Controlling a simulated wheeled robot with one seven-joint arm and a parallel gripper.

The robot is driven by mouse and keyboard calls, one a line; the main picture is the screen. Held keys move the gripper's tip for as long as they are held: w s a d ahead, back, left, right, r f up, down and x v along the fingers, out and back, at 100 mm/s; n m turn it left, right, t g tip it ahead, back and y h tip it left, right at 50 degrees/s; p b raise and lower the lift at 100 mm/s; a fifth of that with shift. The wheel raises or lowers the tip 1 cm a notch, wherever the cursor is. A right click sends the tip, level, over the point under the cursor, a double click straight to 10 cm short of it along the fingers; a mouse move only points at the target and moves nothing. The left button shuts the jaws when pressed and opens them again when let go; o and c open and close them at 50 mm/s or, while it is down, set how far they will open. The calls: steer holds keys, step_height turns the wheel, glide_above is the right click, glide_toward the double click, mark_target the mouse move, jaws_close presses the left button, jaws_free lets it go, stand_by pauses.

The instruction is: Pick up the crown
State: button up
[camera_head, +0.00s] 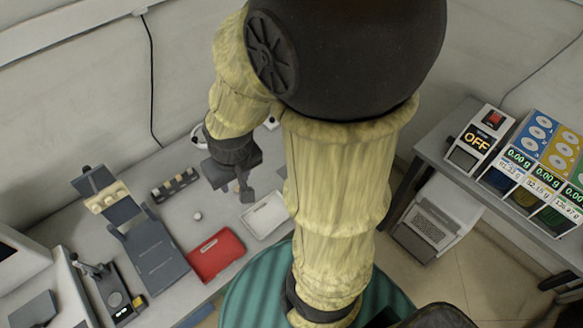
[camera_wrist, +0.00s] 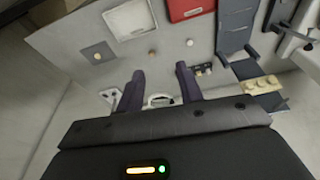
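My gripper (camera_wrist: 160,72) is open, with its two dark fingers apart and nothing seen between their tips. In the head view my gripper (camera_head: 246,194) hangs over the back part of the white bench. I cannot tell for sure which thing is the crown. A small tan piece (camera_wrist: 152,54) lies on the bench beyond the fingertips. A small whitish round piece (camera_wrist: 190,42) lies to its right, and it also shows in the head view (camera_head: 197,215). A grey square pad (camera_wrist: 87,55) with a small pale spot lies farther left.
A white tray (camera_head: 265,214) and a red tray (camera_head: 215,257) lie at the bench front. A rack with several blocks (camera_head: 173,186) stands behind, beside a dark grey device (camera_head: 150,252). A separate table (camera_head: 455,165) at right holds displays reading OFF and weights.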

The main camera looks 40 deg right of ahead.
steer(key=shift+o, duration=0.2)
steer(key=shift+o, duration=1.2)
steer(key=shift+f, duration=0.1)
steer(key=w+d+f+n+h+b, duration=0.3)
steer(key=f+n, duration=0.3)
steer(key=f, duration=0.2)
steer(key=w+d+f+n+g+h+b, duration=0.1)
steer(key=w+d+f+n+h+b, duration=0.3)
steer(key=f, duration=0.5)
steer(key=w+d+f+n+g+h+b, duration=0.1)
steer(key=w+d+f+n+h+b, duration=0.2)
steer(key=w+f+n+h+b, duration=0.2)
steer(key=shift+w+d+f+n+h+b, duration=0.1)
steer(key=shift+d+f+n+h+b, duration=0.1)
steer(key=shift+f+n, duration=0.45)
steer(key=shift+s+d+f+n+h+b, duration=0.1)
steer(key=shift+f+n+h, duration=0.1)
steer(key=shift+f+n, duration=0.5)
steer(key=shift+w+d+f+n+h+b, duration=0.1)
steer(key=shift+f+n+h+b, duration=0.2)
steer(key=shift+f, duration=0.6)
steer(key=shift+w+n+t, duration=0.3)
steer(key=shift+w+n, duration=0.05)
